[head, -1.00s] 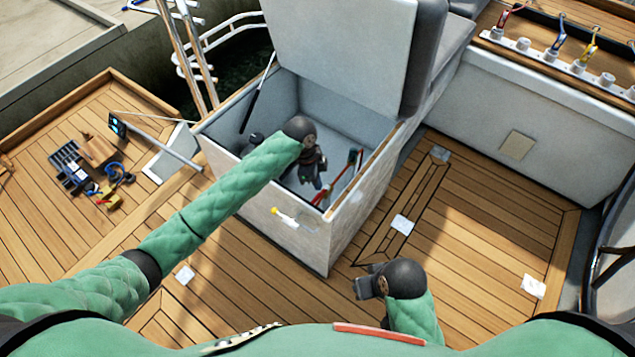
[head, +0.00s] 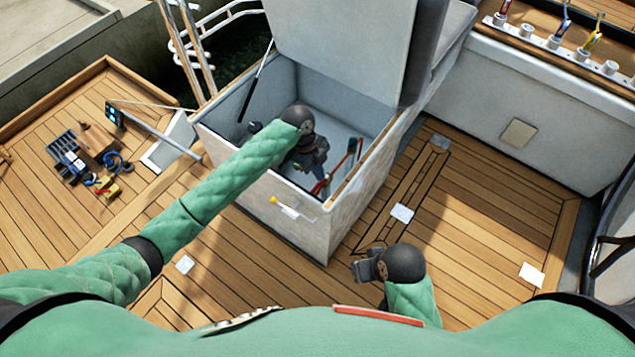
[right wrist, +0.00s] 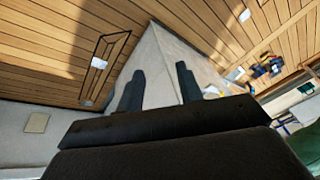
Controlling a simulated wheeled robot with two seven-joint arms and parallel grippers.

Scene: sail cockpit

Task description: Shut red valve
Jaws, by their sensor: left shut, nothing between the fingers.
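The open white locker (head: 338,222) stands in the middle of the head view. Inside it, a red lever-like part (head: 321,187), probably the red valve's handle, shows low near the front right wall. A longer red piece rises behind it to the right. My left arm reaches over the locker's left side. My left gripper (head: 306,168) is shut and empty inside the locker, just left of the red part; I cannot tell whether they touch. My right gripper (head: 362,269) is outside, in front of the locker. Its fingers stand apart and empty in the right wrist view (right wrist: 158,85).
The raised lid (head: 335,40) stands behind the opening, with a strut (head: 256,82) at left. A yellow-and-white handle (head: 289,208) is on the front wall. Tools (head: 95,160) lie on the left deck. Deck at right (head: 480,220) is mostly clear.

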